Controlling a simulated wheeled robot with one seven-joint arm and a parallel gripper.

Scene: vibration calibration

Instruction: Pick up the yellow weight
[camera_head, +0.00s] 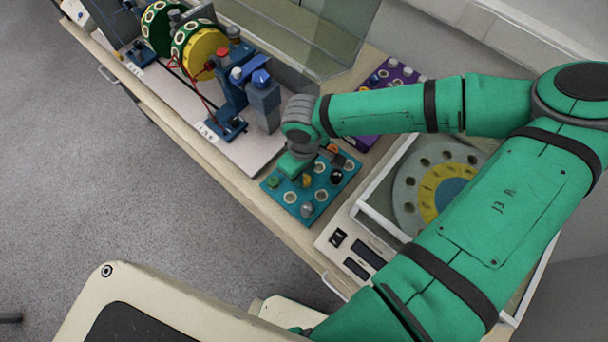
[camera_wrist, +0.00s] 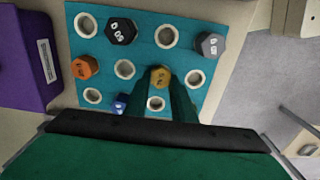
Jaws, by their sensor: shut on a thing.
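The yellow weight (camera_wrist: 160,77) is a small gold hexagonal piece between my gripper's two green fingers (camera_wrist: 152,88). The fingers are shut on it. It also shows in the head view (camera_head: 306,181), just below my gripper (camera_head: 297,166). It is over the teal tray (camera_wrist: 187,22); I cannot tell whether it still sits in its hole or is slightly raised. The tray also shows in the head view (camera_head: 322,200).
Black (camera_wrist: 120,30), grey (camera_wrist: 210,45), orange (camera_wrist: 84,67) and blue (camera_wrist: 120,103) weights stand around it, among several empty holes. A purple block (camera_wrist: 22,58) lies to the left. A balancing rig (camera_head: 215,65) and a glass-sided machine with a disc (camera_head: 405,185) flank the tray.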

